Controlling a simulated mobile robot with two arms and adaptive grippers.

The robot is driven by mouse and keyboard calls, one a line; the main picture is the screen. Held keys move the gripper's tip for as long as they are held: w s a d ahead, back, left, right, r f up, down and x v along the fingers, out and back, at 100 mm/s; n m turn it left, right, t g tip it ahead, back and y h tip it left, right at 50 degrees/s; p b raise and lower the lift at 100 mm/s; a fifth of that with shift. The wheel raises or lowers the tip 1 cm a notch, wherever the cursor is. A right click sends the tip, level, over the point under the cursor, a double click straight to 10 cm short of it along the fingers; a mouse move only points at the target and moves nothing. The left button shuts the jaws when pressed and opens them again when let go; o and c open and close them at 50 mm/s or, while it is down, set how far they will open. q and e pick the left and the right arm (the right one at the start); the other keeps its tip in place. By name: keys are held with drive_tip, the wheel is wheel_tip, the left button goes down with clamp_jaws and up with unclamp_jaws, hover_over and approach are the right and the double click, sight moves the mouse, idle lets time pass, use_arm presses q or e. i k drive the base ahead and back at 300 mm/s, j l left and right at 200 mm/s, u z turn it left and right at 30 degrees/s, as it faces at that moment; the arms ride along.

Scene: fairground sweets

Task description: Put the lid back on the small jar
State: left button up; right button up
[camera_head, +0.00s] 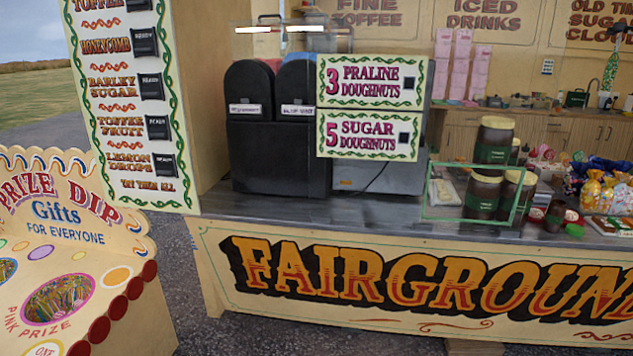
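A small dark jar (553,216) stands on the counter right of the stacked jars; I cannot make out a lid on it. A green disc-like thing (574,230) lies at the counter's front edge beside it; it is too small to tell whether it is a lid. Larger dark jars with pale yellow lids stand to the left: one (493,143) is on top, and others (482,196) are below it. Neither of my grippers is in view.
The stall counter (330,222) is bare along its front left. A green-edged clear guard (452,213) stands before the larger jars. Wrapped sweets (590,193) crowd the right side. Dark dispensers (262,150) stand at left. A prize-dip stand (70,270) is at the lower left.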

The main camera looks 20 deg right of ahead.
sight(555, 214)
drive_tip(key=l, duration=0.45)
drive_tip(key=i+l+z, duration=0.1)
drive_tip(key=l, duration=0.35)
drive_tip(key=i+l, duration=0.1)
drive_tip(key=l, duration=0.35)
drive_tip(key=i+l+z, duration=0.1)
drive_tip(key=l, duration=0.35)
drive_tip(key=i+l, duration=0.1)
drive_tip(key=l, duration=0.3)
drive_tip(key=i+l+z, duration=0.1)
drive_tip(key=l, duration=0.35)
drive_tip(key=i+l, duration=0.1)
drive_tip(key=l, duration=0.35)
drive_tip(key=i+l+z, duration=0.1)
drive_tip(key=l, duration=0.3)
